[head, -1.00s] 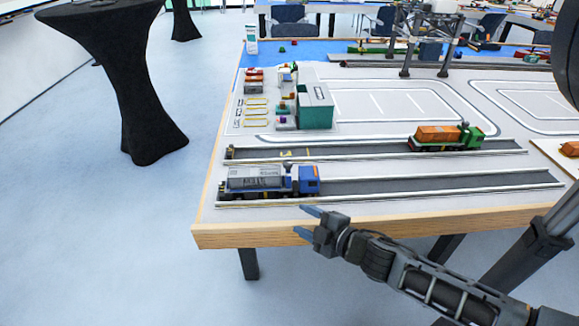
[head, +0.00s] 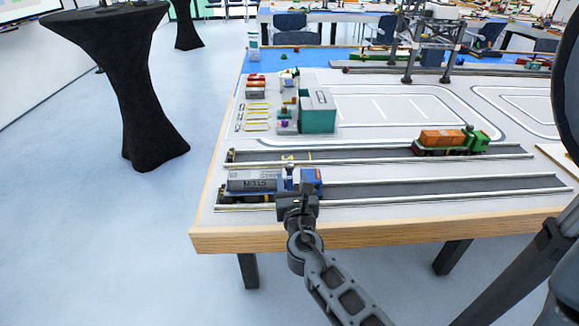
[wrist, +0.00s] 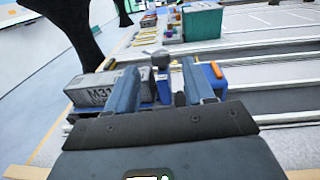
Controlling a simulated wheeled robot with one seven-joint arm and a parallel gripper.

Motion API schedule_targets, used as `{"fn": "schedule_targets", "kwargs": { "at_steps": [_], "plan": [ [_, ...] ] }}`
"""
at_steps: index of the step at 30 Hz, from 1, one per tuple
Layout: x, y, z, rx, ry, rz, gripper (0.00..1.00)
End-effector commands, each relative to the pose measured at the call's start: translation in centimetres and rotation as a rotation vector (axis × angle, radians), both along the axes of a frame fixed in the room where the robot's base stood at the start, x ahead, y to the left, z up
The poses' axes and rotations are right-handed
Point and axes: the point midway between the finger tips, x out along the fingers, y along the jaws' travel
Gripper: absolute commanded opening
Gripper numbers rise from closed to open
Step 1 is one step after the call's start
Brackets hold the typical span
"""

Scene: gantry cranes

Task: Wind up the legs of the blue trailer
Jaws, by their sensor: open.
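A blue truck cab (head: 311,180) stands in the nearest lane, with a grey lettered container (head: 252,181) behind it to the left. In the wrist view the container (wrist: 92,90) is left of my fingers and the blue cab (wrist: 215,76), with an orange part, is at the right. My gripper (head: 297,186) is open at the near side of the truck, around the gap between container and cab. A grey rounded knob-like part (wrist: 161,58) shows between and beyond the fingertips (wrist: 160,78). I cannot tell whether the fingers touch anything. The trailer legs are hidden.
A green truck (head: 477,140) with an orange container (head: 441,138) stands in the lane behind. A teal building block (head: 317,115) and small coloured blocks are farther back. The near lane (head: 430,188) is clear right of the cab. The wooden table edge (head: 400,232) runs below my gripper.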

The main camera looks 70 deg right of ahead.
Motion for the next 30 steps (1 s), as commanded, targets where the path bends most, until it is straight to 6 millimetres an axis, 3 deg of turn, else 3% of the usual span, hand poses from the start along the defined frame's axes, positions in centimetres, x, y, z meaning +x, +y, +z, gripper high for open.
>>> {"fn": "schedule_targets", "kwargs": {
  "at_steps": [12, 24, 30],
  "plan": [
    [2.5, -5.3, 0.0, 0.004, -0.003, 0.000, 0.53],
    [2.9, -5.9, 0.0, 0.004, -0.004, 0.002, 0.53],
    [2.9, -5.9, 0.0, 0.004, -0.004, 0.002, 0.33]
  ]
}}
